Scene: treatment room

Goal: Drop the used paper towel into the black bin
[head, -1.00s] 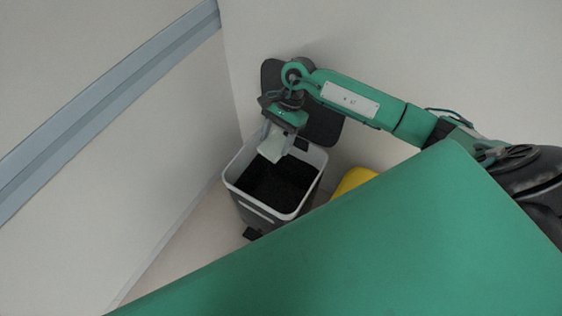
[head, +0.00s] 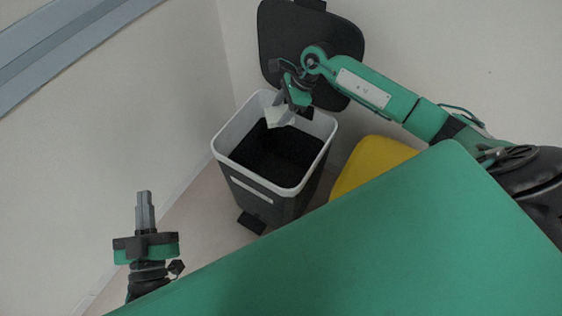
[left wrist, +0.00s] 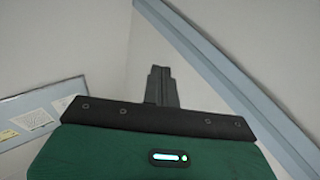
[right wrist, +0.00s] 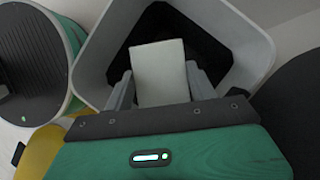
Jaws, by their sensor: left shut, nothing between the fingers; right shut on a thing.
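The black bin (head: 238,186) has a light grey rim and stands open in the corner, its dark lid raised against the wall behind it. My right gripper (head: 283,106) is over the back part of the bin's opening and is shut on the paper towel (head: 279,118), a pale piece. In the right wrist view the paper towel (right wrist: 160,72) sits between the fingers, with the bin's opening behind it. My left gripper (head: 144,196) is shut and empty, to the left of the bin and apart from it. Its closed fingers (left wrist: 159,86) also show in the left wrist view.
A yellow bin (head: 372,165) stands just right of the black bin. A large green surface (head: 380,235) fills the lower right foreground. A blue-grey rail (head: 60,45) runs along the left wall. A pedal (head: 251,222) sticks out at the black bin's front.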

